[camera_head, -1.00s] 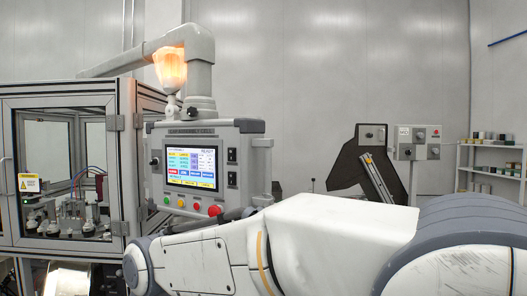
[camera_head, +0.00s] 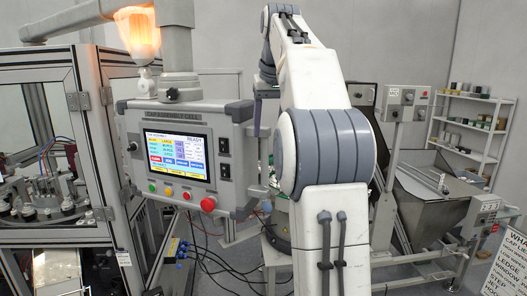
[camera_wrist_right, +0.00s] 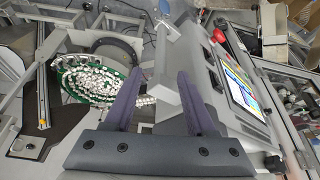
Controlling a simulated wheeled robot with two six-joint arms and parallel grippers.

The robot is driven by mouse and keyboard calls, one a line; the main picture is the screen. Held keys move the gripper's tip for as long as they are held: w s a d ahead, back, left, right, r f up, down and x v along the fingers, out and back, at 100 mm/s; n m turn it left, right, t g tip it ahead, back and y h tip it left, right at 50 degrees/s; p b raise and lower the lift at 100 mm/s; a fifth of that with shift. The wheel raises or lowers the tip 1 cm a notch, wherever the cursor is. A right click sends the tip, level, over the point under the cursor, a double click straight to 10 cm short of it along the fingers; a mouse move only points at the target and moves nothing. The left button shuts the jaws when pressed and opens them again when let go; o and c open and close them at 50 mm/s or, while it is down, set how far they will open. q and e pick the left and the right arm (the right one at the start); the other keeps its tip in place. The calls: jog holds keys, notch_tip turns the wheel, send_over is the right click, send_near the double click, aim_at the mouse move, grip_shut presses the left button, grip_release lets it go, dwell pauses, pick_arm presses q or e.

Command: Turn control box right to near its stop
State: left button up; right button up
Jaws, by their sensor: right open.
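The control box (camera_head: 228,115) is a grey panel with a lit screen, several buttons and a red knob. It hangs from a thick grey pipe arm in the head view. My right arm rises in front of its right side and bends over at the top. My right gripper (camera_head: 262,90), partly hidden behind my arm, is near the box's upper right edge. In the right wrist view the two dark fingers of the gripper (camera_wrist_right: 158,76) are open. The box (camera_wrist_right: 205,75) appears tilted beside them. Whether a finger touches it is unclear. My left gripper is not in view.
A framed machine cell (camera_head: 88,130) stands left of the box. A metal hopper (camera_head: 425,190) and a post with small boxes stand to the right. Cables (camera_head: 215,262) lie on the floor below. A round feeder bowl with white caps (camera_wrist_right: 95,82) shows in the wrist view.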

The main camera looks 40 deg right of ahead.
aim_at(266, 147)
jog(key=x, duration=0.9)
jog(key=shift+f, duration=0.15)
grip_shut()
dwell(1.1)
